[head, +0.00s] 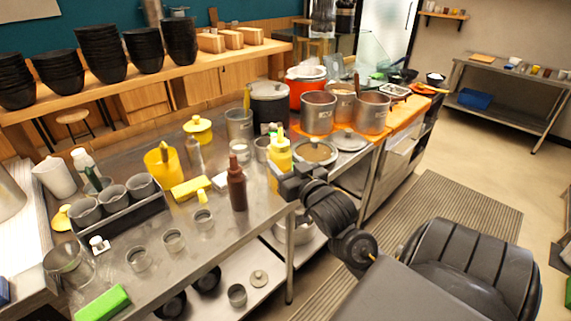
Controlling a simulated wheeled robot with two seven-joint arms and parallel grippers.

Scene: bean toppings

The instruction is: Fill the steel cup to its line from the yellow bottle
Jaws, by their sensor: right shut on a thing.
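The yellow bottle (279,156) is upright near the front edge of the steel table. My right gripper (284,182) is at its lower part and shut on it, hiding some of its base. I cannot tell whether the bottle touches the table. Several small steel cups stand on the table to the left: one near the front (138,259), one beside it (173,240) and one further back (203,219). Their fill lines are too small to make out, and I cannot tell which is the task's cup. My left gripper is out of view.
A brown bottle (237,186) stands left of the yellow bottle. A lidded pan (315,153) and steel pots (319,112) are behind and right. A rack of grey cups (121,208) and a yellow sponge (190,188) are at left. Bare tabletop lies around the small cups.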

